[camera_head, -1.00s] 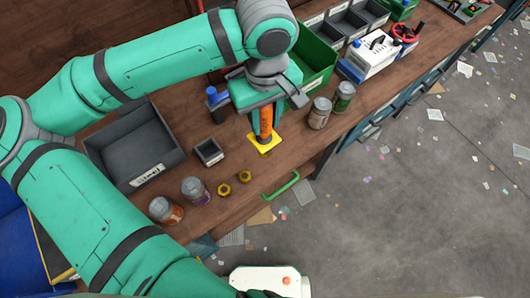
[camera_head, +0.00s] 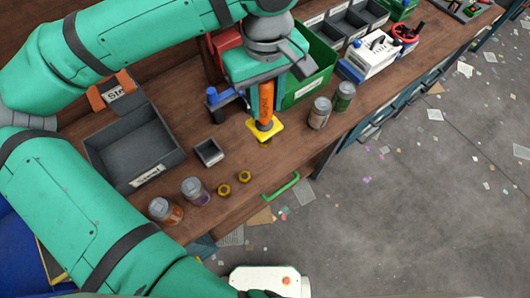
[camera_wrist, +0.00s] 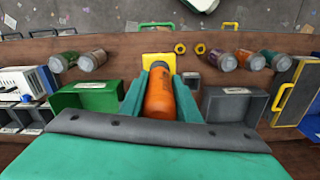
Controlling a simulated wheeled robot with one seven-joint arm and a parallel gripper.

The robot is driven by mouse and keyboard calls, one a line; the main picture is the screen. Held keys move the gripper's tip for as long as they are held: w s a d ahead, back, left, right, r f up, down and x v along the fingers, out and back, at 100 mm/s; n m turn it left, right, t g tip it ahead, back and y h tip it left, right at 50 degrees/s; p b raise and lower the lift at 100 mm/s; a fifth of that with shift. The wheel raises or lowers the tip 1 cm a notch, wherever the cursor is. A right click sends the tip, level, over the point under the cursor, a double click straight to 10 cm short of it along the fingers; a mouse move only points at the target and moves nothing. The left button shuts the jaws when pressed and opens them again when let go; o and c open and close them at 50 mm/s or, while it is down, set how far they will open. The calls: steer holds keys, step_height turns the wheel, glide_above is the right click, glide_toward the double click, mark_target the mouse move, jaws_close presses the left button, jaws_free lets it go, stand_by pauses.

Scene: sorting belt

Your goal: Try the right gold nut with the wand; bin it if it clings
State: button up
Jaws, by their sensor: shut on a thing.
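My gripper (camera_head: 266,92) is shut on the orange handle of the wand (camera_head: 266,104) and holds it upright. In the wrist view the orange wand (camera_wrist: 160,97) lies between my fingers. The right gold nut (camera_head: 245,176) lies on the bench near the front edge, nearer the wand than the left gold nut (camera_head: 224,189). Both are apart from the wand. A large grey bin (camera_head: 176,157) with a white label stands to the left.
A small grey box (camera_head: 209,152) stands between wand and grey bin. A green bin (camera_head: 325,78) is behind. A green handle (camera_head: 283,187) sits at the bench's front edge.

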steer(key=shift+r, duration=5.4)
steer(key=shift+w+a, duration=0.1)
steer(key=shift+a, duration=0.75)
steer(key=a, duration=2)
steer(key=shift+s+a, duration=0.15)
steer(key=shift+s, duration=0.05)
steer(key=shift+a, duration=0.1)
